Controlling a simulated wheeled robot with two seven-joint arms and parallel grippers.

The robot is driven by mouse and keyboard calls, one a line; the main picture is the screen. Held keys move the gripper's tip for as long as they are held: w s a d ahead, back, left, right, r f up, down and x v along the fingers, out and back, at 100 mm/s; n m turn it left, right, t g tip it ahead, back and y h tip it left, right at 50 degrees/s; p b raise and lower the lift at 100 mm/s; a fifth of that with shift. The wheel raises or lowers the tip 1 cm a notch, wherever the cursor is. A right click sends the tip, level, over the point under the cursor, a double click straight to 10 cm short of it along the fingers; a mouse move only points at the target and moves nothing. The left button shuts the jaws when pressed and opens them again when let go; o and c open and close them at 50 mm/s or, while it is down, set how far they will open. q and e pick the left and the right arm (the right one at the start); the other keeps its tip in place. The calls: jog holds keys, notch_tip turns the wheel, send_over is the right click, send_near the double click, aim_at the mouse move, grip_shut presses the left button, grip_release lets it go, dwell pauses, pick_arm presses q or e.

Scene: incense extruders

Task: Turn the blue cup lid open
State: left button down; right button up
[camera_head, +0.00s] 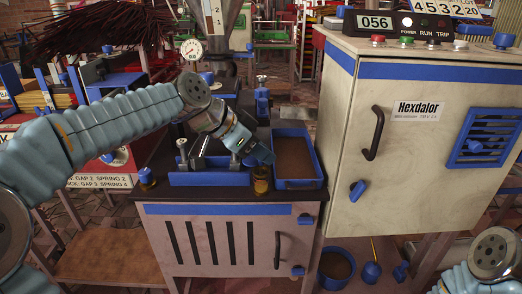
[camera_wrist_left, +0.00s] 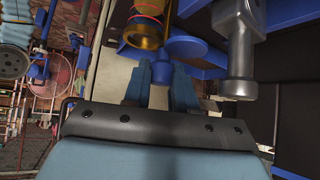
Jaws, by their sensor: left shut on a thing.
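My left gripper (camera_head: 263,155) reaches over the bench from the left and points down at a small brass cup (camera_head: 261,182) near the bench's front edge. In the left wrist view, the gripper's fingers (camera_wrist_left: 165,75) are closed at the blue cup lid (camera_wrist_left: 185,47), a rounded blue piece beside the brass cup (camera_wrist_left: 147,28). The fingers partly hide the lid, and its exact angle is hard to tell. In the head view the lid is hidden behind the fingertips. My right gripper is out of view; only part of the right arm shows at lower right.
A blue tray (camera_head: 297,183) of brown material sits right of the cup. A blue fixture (camera_head: 208,178) with metal posts stands to its left. Another small blue-topped brass cup (camera_head: 146,178) is at the bench's left corner. A large cream cabinet (camera_head: 400,150) blocks the right.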

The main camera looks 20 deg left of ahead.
pick_arm(q)
jog(key=shift+f+m+g+h+b, duration=0.1)
jog(key=shift+m+g+h+b, duration=0.2)
jog(key=shift+m+b, duration=0.25)
jog(key=shift+r+m+g, duration=0.2)
jog(key=shift+m+g, duration=0.1)
jog(key=shift+m, duration=0.15)
jog(key=c, duration=1)
grip_release()
jog(key=shift+o, duration=0.2)
jog(key=p+v, duration=0.1)
jog(key=v, duration=1.2)
jog(key=shift+a, duration=0.4)
jog(key=shift+r, duration=0.1)
